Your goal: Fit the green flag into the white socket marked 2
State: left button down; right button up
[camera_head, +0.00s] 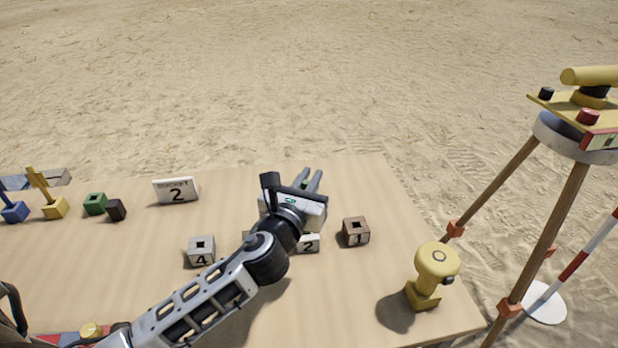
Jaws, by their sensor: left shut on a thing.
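The white socket marked 2 (311,245) stands on the table, partly hidden behind my left arm. My left gripper (308,181) is beyond it, towards the table's far edge, with its fingers pointing away. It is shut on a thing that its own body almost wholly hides. I see no green flag standing elsewhere, and the green block (95,204) at the left has an empty top hole. My right gripper is out of view.
A socket marked 4 (201,252) and a brown one marked 1 (356,232) flank socket 2. A white sign (176,191), a yellow flag (45,192) and blue block (15,212) stand left. A yellow instrument (436,272) and tripod (542,210) are right.

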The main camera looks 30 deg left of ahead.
pick_arm(q)
jog(key=shift+f+b, duration=0.7)
jog(key=shift+f, duration=0.3)
jog(key=c, duration=1.4)
grip_release()
jog(key=shift+s+d+r+b, duration=0.1)
jog(key=shift+s+d+b, duration=0.3)
jog(key=shift+s, duration=2.25)
jog(key=shift+s+d+f+b, duration=0.1)
jog(key=shift+s+d+b, duration=0.2)
jog(key=shift+s, duration=2.35)
jog(key=shift+s+d+r+b, duration=0.1)
jog(key=shift+s+d+b, duration=0.3)
jog(key=shift+s, duration=2.25)
jog(key=shift+a, duration=0.1)
